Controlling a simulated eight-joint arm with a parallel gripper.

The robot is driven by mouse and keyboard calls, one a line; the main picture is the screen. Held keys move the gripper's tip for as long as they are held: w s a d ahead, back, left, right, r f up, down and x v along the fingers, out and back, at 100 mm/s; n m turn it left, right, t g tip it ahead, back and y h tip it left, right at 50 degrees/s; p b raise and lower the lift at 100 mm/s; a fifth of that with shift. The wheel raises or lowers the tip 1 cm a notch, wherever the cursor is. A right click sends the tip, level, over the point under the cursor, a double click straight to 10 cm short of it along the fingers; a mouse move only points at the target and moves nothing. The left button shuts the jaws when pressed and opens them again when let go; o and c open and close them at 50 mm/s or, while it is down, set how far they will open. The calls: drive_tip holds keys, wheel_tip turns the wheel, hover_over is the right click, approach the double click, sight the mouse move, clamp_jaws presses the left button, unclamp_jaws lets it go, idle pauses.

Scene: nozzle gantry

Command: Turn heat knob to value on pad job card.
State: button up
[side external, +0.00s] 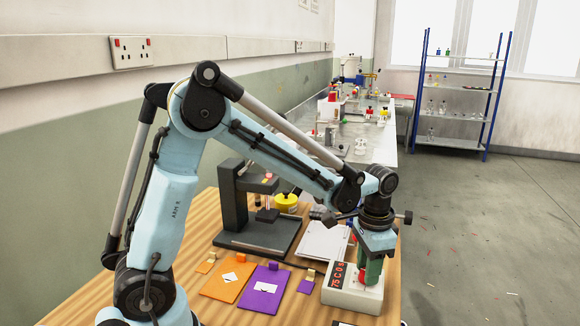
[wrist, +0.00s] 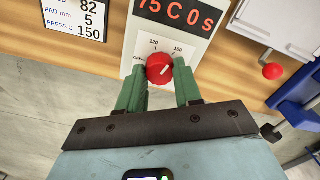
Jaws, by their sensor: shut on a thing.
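The red heat knob (wrist: 160,68) sits on the white control box (wrist: 190,15), with dial marks 120 at upper left and 150 at upper right. Its white pointer line points up and right, toward the 150 side; the exact setting is hard to read. The box's display (wrist: 180,14) reads 75 C 0 s. The job card (wrist: 76,14) shows PAD mm 5 and PRESS C 150. My gripper (wrist: 160,77) has its green fingers on both sides of the knob, shut on it. In the side view, my gripper (side external: 372,270) reaches down onto the control box (side external: 350,294); the knob is mostly hidden there.
A dark press (side external: 238,212) stands on the wooden table left of the box. Orange (side external: 222,286) and purple (side external: 258,295) pads with clips lie in front of it. A white sheet (side external: 322,242) lies behind the box. A yellow pot (side external: 287,203) stands beside the press.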

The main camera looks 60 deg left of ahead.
drive_tip(key=shift+m, duration=1.2)
drive_tip(key=o, duration=1)
drive_tip(key=shift+o, duration=0.2)
wheel_tip(320, 180, up, 12)
drive_tip(key=shift+s, duration=0.1)
